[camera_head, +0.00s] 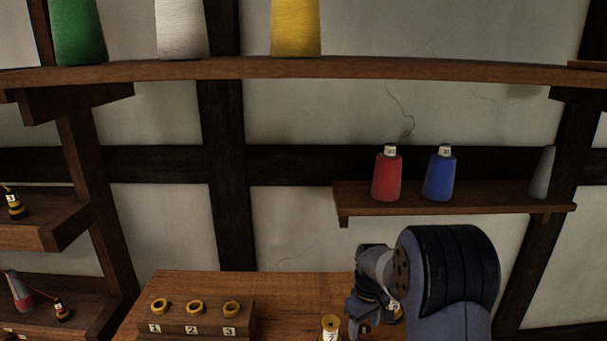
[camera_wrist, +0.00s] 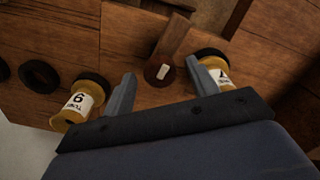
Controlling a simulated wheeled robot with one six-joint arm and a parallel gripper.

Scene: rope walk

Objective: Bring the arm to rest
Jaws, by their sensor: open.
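My arm (camera_head: 445,280) is bent low at the right of the head view, over the wooden bench. In the wrist view my gripper (camera_wrist: 160,67) is open, its two grey fingers apart with nothing held. A dark red round piece with a white tag (camera_wrist: 160,72) lies beyond and between the fingers. A yellow tube marked 7 (camera_wrist: 214,73) is close by the right finger; whether they touch I cannot tell. A yellow tube marked 6 or 9 (camera_wrist: 77,106) stands left of the left finger. In the head view the gripper's fingers are mostly hidden by my arm.
The bench (camera_head: 290,290) carries a block (camera_head: 195,318) with yellow rings numbered 1 to 3. A red cone (camera_head: 387,175) and a blue cone (camera_head: 439,176) stand on a small shelf (camera_head: 460,204) above my arm. A long shelf (camera_head: 360,68) runs higher up.

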